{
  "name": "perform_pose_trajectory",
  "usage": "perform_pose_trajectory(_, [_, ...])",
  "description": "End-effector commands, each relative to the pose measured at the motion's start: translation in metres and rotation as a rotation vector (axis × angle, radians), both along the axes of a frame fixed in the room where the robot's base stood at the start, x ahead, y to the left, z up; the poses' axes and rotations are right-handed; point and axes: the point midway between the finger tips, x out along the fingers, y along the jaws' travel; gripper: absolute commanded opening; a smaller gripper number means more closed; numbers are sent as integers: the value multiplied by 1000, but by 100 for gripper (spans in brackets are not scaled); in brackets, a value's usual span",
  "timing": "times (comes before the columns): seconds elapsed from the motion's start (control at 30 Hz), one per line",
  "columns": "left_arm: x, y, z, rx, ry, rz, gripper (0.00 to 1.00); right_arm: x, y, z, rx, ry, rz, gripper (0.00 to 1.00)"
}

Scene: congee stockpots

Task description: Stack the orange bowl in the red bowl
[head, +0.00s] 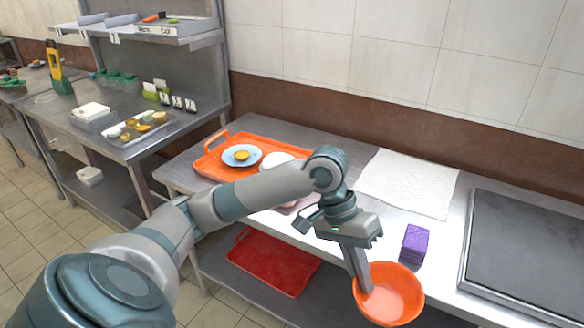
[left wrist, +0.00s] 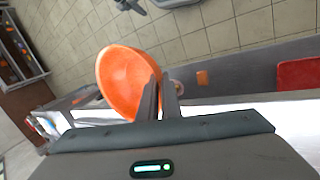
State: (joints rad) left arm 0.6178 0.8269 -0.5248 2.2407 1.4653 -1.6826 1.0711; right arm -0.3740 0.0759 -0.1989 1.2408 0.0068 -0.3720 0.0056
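The orange bowl (head: 402,281) is at the counter's front edge in the head view and hangs tilted from my left gripper (head: 366,283). The gripper's fingers are closed on the bowl's rim. In the left wrist view the orange bowl (left wrist: 121,76) shows side-on, its rim between the two fingers (left wrist: 160,82), with floor tiles behind it. I cannot make out a red bowl in either view; my left arm hides part of the counter. My right gripper is not in view.
A purple block (head: 414,244) stands on the counter just behind the bowl. A white cloth (head: 408,184) lies behind it, and a dark griddle plate (head: 530,250) is to the right. An orange tray (head: 215,168) holds a blue plate (head: 236,160). A red tray (head: 270,262) lies on the lower shelf.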

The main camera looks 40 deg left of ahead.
Motion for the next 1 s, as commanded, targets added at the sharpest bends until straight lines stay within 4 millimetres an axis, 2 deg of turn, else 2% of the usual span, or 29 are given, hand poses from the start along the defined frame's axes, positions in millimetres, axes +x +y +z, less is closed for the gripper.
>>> perform_pose_trajectory(0.4, [1,0,1,0,0,4,0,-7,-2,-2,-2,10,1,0])
perform_pose_trajectory(0.57, [17,5,5,2,-2,66,0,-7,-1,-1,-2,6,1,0])
perform_pose_trajectory(0.67, [40,13,10,5,0,160,0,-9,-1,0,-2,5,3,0])
perform_pose_trajectory(0.77, [72,27,18,5,1,297,0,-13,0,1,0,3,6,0])
perform_pose_trajectory(0.87, [111,47,27,4,3,468,0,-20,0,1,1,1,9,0])
perform_pose_trajectory(1.0, [167,85,40,-2,7,735,0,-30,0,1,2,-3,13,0])
